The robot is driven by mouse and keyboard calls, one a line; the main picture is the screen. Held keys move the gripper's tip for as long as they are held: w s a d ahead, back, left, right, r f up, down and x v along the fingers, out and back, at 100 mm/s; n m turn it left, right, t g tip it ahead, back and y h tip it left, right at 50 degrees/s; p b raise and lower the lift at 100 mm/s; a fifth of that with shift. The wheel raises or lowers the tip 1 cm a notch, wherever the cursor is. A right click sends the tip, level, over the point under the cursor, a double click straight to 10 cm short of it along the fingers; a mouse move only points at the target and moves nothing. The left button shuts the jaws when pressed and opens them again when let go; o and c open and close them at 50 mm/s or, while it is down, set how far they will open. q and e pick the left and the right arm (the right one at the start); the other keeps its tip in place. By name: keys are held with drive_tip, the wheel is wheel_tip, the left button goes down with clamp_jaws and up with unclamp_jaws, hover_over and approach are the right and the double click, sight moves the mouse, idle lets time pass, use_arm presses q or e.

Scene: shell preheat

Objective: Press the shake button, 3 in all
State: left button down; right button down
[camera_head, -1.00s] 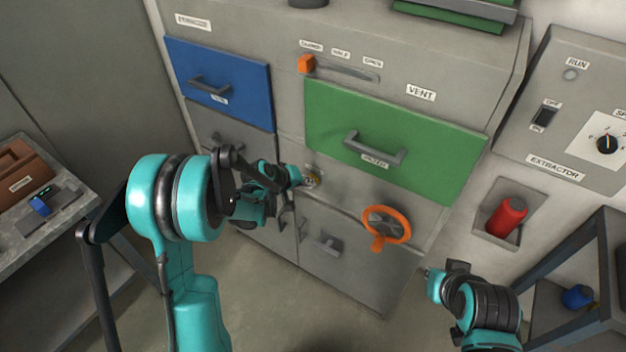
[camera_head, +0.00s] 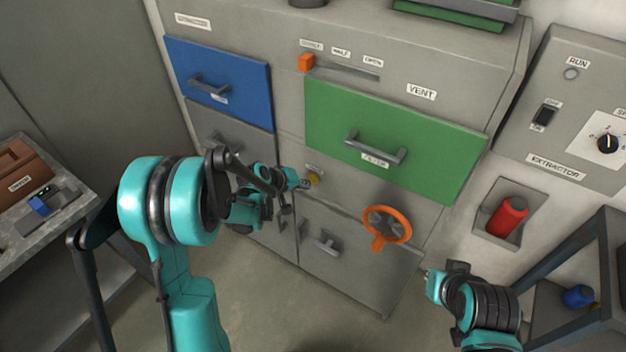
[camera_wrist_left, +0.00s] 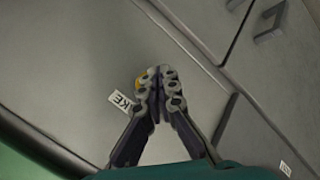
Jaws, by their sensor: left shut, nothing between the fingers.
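The shake button (camera_head: 314,180) is a small yellow button on the grey cabinet, below the left end of the green drawer. In the left wrist view the button (camera_wrist_left: 138,84) shows only as a yellow edge behind a fingertip, beside a label (camera_wrist_left: 121,100) reading "KE". My left gripper (camera_head: 303,184) is shut and empty, its tips just left of the button with a small gap in the head view. In the left wrist view the closed fingertips (camera_wrist_left: 160,76) partly cover the button. My right gripper (camera_head: 429,273) is at the lower right, away from the button; its fingers are unclear.
An orange valve wheel (camera_head: 386,226) sticks out right of the button. The green drawer (camera_head: 398,135) with its handle is above, the blue drawer (camera_head: 225,80) at upper left. A red cylinder (camera_head: 507,216) sits in a wall recess on the right.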

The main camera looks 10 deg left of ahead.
use_arm(q)
drive_tip(key=shift+s, duration=0.1)
drive_tip(key=s, duration=0.1)
drive_tip(key=s+a, duration=0.1)
drive_tip(key=s, duration=0.2)
drive_tip(key=shift+s+a, duration=0.25)
drive_tip(key=shift+a, duration=0.1)
idle(0.8)
drive_tip(key=s+r+m+y, duration=0.2)
drive_tip(key=s+r, duration=0.3)
drive_tip(key=s, duration=0.7)
drive_tip(key=s+r+m+y, duration=0.2)
drive_tip(key=s+r+m, duration=0.2)
drive_tip(key=s, duration=0.8)
drive_tip(key=shift+d+r+y, duration=0.3)
drive_tip(key=shift+r+y, duration=0.1)
drive_tip(key=shift+r, duration=0.85)
drive_tip(key=c, duration=2.3)
unclamp_jaws()
